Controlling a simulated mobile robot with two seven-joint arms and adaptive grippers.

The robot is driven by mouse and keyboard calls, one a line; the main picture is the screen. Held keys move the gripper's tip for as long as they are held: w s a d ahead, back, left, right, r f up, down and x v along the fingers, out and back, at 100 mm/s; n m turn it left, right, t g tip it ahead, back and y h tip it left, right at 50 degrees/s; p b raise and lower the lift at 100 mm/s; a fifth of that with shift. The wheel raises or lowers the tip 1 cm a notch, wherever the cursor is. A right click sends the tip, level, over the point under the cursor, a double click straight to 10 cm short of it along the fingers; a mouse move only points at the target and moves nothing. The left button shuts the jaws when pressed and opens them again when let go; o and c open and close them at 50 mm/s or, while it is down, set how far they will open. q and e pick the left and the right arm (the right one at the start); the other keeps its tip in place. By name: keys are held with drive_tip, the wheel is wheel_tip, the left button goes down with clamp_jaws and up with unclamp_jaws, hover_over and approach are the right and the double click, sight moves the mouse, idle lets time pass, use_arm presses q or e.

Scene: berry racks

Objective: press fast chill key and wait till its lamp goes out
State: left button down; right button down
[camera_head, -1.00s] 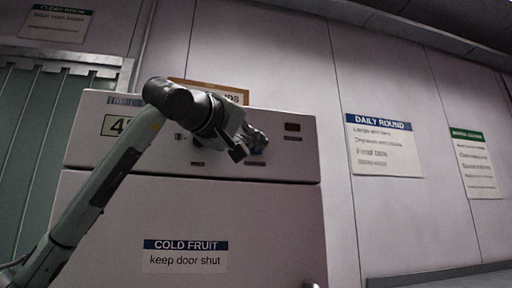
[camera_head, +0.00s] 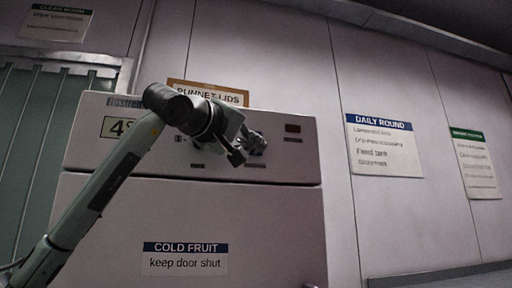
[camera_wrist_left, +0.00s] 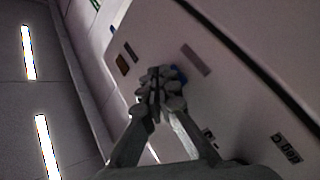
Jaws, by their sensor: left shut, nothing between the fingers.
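The cold fruit cabinet (camera_head: 85,150) has a control strip along its top front. My left gripper (camera_head: 254,144) is shut and empty at this strip, its fingertips over a blue key. In the left wrist view the blue key (camera_wrist_left: 179,75) peeks out beside the shut fingertips of my left gripper (camera_wrist_left: 160,82); whether they touch it I cannot tell. In the head view the key is hidden behind the fingers. A small dark reddish-brown lamp window (camera_head: 292,128) sits to the right and looks unlit; it also shows in the wrist view (camera_wrist_left: 122,65). My right gripper is out of view.
The cabinet door bears a "COLD FRUIT keep door shut" sign (camera_head: 185,258). A "DAILY ROUND" notice (camera_head: 384,146) hangs on the wall to the right. Space in front of the strip's right end looks clear.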

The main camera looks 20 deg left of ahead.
use_arm(q)
drive_tip(key=shift+w+a+p, duration=0.25)
drive_tip(key=shift+w+p, duration=0.05)
drive_tip(key=shift+w, duration=0.1)
idle(0.7)
drive_tip(key=shift+s, duration=0.1)
drive_tip(key=shift+s+d, duration=0.5)
drive_tip(key=shift+s, duration=0.15)
drive_tip(key=s+d, duration=0.2)
drive_tip(key=s, duration=0.2)
drive_tip(key=shift+s+d+b, duration=0.1)
drive_tip(key=shift+d+b, duration=0.25)
drive_tip(key=shift+d, duration=0.05)
idle(0.9)
